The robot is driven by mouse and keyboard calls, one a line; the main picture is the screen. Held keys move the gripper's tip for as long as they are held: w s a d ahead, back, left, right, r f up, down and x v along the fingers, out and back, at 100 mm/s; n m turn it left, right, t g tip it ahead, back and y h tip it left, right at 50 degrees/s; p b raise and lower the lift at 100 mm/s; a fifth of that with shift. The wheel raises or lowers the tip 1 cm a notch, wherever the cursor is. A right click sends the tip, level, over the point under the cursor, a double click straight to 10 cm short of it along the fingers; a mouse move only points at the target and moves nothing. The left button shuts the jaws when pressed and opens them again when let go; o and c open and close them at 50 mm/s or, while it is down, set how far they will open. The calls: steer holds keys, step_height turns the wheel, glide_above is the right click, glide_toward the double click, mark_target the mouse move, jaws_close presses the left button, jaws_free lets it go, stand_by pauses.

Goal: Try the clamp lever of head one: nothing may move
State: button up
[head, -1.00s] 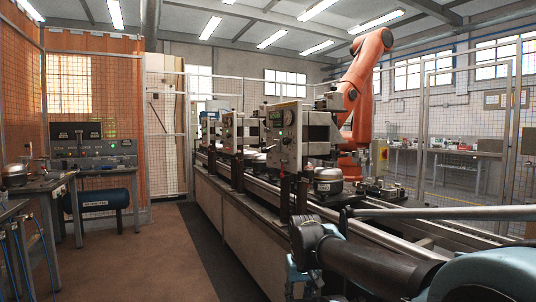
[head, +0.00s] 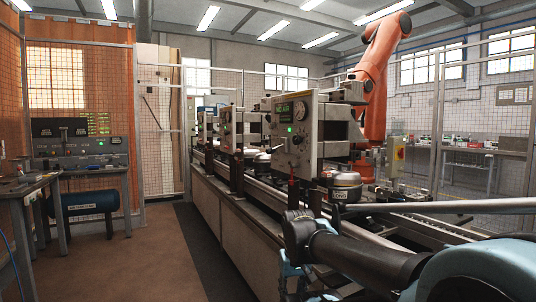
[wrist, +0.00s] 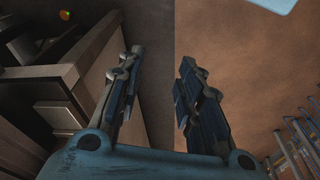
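The nearest test head (head: 297,128) stands on the line at right of centre in the head view. It is a grey box with a lit green display, a gauge and a green lamp.
The conveyor line's side (head: 235,215) runs away along the aisle. An orange robot arm (head: 378,75) stands behind it. A bench (head: 25,190) and a blue tank (head: 88,203) are at left. The brown floor (head: 130,255) between is clear.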

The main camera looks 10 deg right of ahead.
mark_target(269, 151)
steer(key=shift+w+a, duration=0.1)
steer(key=shift+w, duration=0.15)
steer(key=shift+o, duration=1.4)
steer(key=shift+s+r, duration=0.25)
steer(key=w+d+r+n+t+h, duration=0.1)
steer(key=w+d+r+n+h, duration=0.1)
steer(key=w+r+n+h, duration=0.6)
steer(key=w+d+r+n+t+h, duration=0.15)
steer(key=w+r+n, duration=0.45)
steer(key=w+r, duration=0.65)
steer(key=w+a+r+n+t+h, duration=0.55)
steer(key=w+a+r+n, duration=0.35)
steer(key=w+a+r, duration=0.7)
steer(key=shift+g, duration=0.3)
steer(key=x, duration=0.5)
steer(key=r+x, duration=0.1)
steer(key=x, duration=0.8)
steer(key=shift+d+r, duration=0.15)
steer(key=shift+d, duration=0.3)
